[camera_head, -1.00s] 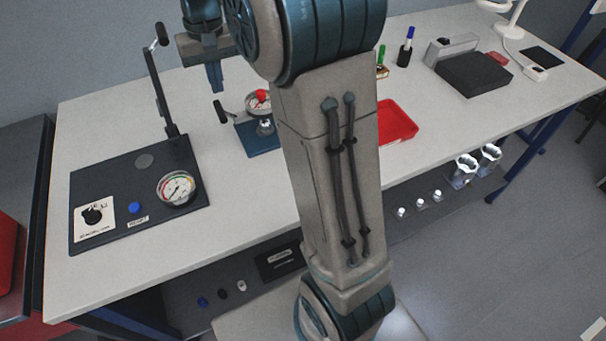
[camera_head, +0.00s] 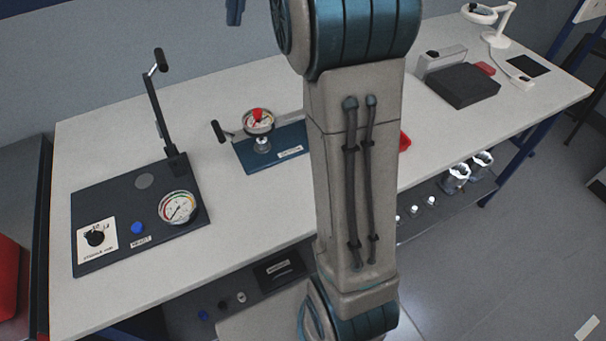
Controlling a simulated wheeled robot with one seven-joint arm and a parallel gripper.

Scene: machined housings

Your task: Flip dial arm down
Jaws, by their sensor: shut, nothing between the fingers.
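A blue base (camera_head: 276,151) in the middle of the bench carries a small round dial (camera_head: 258,122) with a red mark on its face, on a short metal stem. A short arm with a black knob (camera_head: 218,131) sticks out to the dial's left. A black panel (camera_head: 112,205) on the left carries a larger round gauge (camera_head: 178,207) and a tall dark lever (camera_head: 157,110) standing nearly upright. My gripper (camera_head: 235,14) is shut and empty at the top edge, in front of the wall; only its fingers show. It is apart from both devices.
My arm hides the bench's middle and most of a red tray (camera_head: 404,141). A dark block (camera_head: 463,86) and a lamp (camera_head: 497,38) stand at the right.

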